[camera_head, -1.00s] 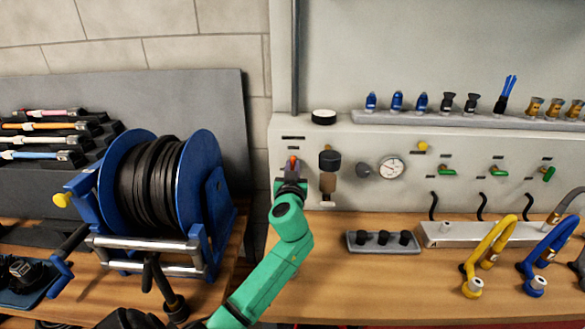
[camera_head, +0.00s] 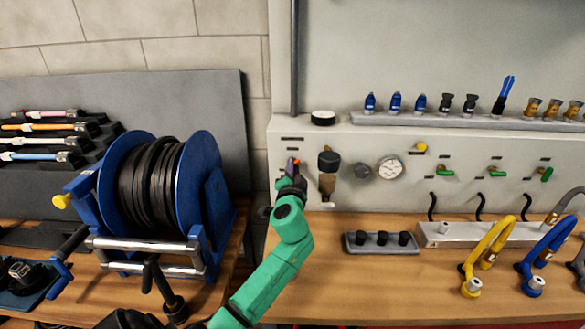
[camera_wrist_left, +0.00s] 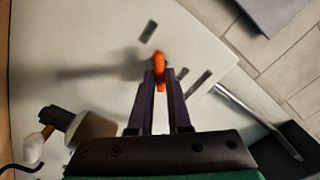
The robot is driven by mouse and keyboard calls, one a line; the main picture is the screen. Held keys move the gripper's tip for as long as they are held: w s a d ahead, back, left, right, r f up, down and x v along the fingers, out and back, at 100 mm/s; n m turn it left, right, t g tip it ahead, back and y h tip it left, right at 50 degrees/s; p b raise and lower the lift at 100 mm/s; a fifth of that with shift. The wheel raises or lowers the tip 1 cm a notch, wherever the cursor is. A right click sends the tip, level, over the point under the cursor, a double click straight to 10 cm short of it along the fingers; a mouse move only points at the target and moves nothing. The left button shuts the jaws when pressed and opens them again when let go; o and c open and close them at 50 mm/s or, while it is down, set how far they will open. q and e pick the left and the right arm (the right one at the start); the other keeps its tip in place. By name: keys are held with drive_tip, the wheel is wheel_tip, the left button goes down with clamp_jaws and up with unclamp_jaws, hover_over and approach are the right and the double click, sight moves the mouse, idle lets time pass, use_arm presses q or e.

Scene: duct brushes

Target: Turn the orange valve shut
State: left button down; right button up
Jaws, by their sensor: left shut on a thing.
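The orange valve (camera_wrist_left: 160,68) is a small orange handle on the pale panel, seen in the left wrist view between my fingertips. My left gripper (camera_wrist_left: 160,78) is shut on it, with one dark finger on each side. In the head view my left gripper (camera_head: 291,166) is at the panel's left part, and only a bit of orange shows at its tips. The gripper looks tilted there. The valve's base is mostly hidden by the fingers. My right gripper is not in view.
A filter unit (camera_head: 328,162) and a round gauge (camera_head: 391,168) are on the panel just right of my gripper. A blue hose reel (camera_head: 205,165) stands left of my arm. A grey tray with black knobs (camera_head: 352,246) lies on the bench; bare wood is in front.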

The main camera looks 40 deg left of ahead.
use_arm(q)
drive_tip(key=shift+d+f+m+p, duration=0.15)
drive_tip(key=shift+m+p, duration=0.4)
drive_tip(key=shift+m, duration=1.45)
drive_tip(key=shift+f+m+p, duration=0.1)
drive_tip(key=shift+m+p, duration=0.4)
drive_tip(key=shift+m, duration=1.5)
drive_tip(key=c, duration=0.9)
unclamp_jaws()
drive_tip(key=shift+o, duration=0.2)
